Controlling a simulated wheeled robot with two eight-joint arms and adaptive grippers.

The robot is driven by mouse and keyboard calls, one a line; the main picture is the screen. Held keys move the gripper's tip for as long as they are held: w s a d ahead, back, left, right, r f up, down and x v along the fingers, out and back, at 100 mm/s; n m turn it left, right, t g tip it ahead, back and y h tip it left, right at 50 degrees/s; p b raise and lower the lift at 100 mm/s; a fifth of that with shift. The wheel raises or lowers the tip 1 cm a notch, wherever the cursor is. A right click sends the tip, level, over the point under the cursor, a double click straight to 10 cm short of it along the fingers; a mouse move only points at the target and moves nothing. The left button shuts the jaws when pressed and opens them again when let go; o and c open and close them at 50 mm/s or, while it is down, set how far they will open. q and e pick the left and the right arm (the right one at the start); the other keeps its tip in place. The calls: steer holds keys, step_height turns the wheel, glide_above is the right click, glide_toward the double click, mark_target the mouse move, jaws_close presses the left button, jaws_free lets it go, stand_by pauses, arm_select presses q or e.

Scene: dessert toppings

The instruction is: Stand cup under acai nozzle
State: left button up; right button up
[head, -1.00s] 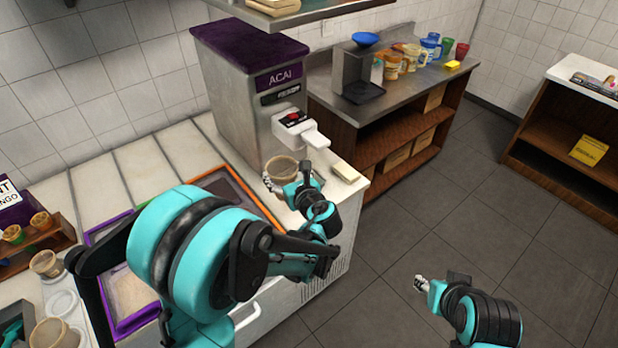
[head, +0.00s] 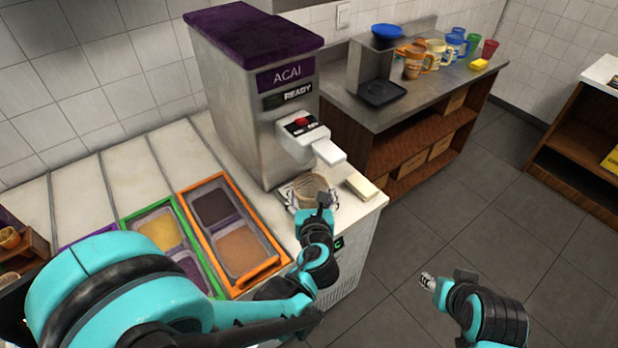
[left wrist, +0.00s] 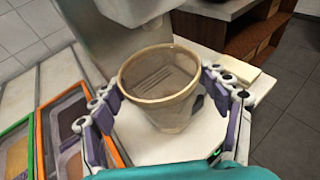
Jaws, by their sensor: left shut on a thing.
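A translucent cup (head: 309,186) with a tan rim is upright at the front of the acai machine (head: 248,100), near and below its white nozzle and lever (head: 318,145). The cup also shows large in the left wrist view (left wrist: 160,85). My left gripper (head: 308,196) is shut on the cup, with one finger on each side of it. In the left wrist view the cup looks empty, and I cannot tell whether its base touches the counter. My right gripper (head: 428,281) is over the floor, away from the cup; its fingers are too small to read.
A pale yellow block (head: 361,187) lies on the counter right of the cup. Topping trays in an orange frame (head: 282,262) and a green frame (head: 125,222) are left of it. A side counter (head: 430,97) holds several colored cups and a dispenser.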

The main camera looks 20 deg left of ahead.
mark_target(309, 175)
arm_select(q)
steer(key=b+x, duration=0.3)
steer(key=x, duration=0.7)
steer(key=shift+w+f+b, duration=0.15)
steer(key=shift+f+b, duration=0.05)
steer(key=shift+b, duration=0.2)
steer(key=shift+f, duration=0.1)
steer(key=shift+f, duration=0.2)
steer(key=o, duration=1.1)
steer(key=shift+r, duration=0.1)
